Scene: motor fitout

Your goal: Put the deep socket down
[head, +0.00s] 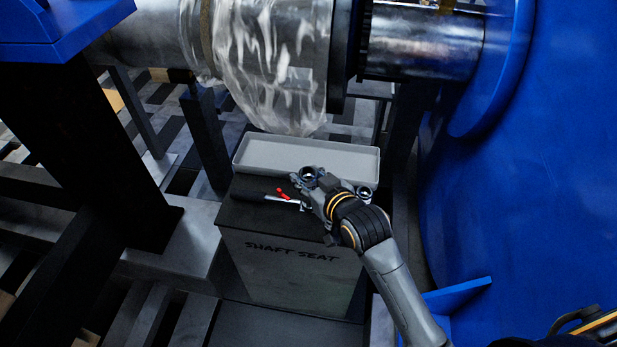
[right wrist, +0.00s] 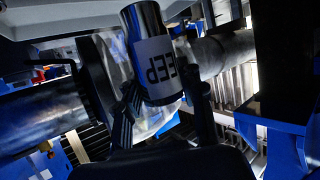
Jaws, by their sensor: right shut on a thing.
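The deep socket (right wrist: 150,50) is a shiny chrome cylinder with a white label, of which "EEP" can be read in the right wrist view. My right gripper (right wrist: 168,100) is shut on it, with one finger on each side. In the head view the socket's round open end (head: 308,172) shows at the fingertips of my right gripper (head: 310,182), over the dark box top near the tray's front edge. I cannot tell whether the socket touches the surface below. My left gripper is not in view.
The dark box marked "SHAFT SEAT" (head: 290,265) carries a long grey tray (head: 262,170) at its back. A tool with a dark handle and red parts (head: 282,194) lies left of the gripper. Another socket (head: 364,192) stands to the right. A blue housing (head: 530,180) bounds the right side.

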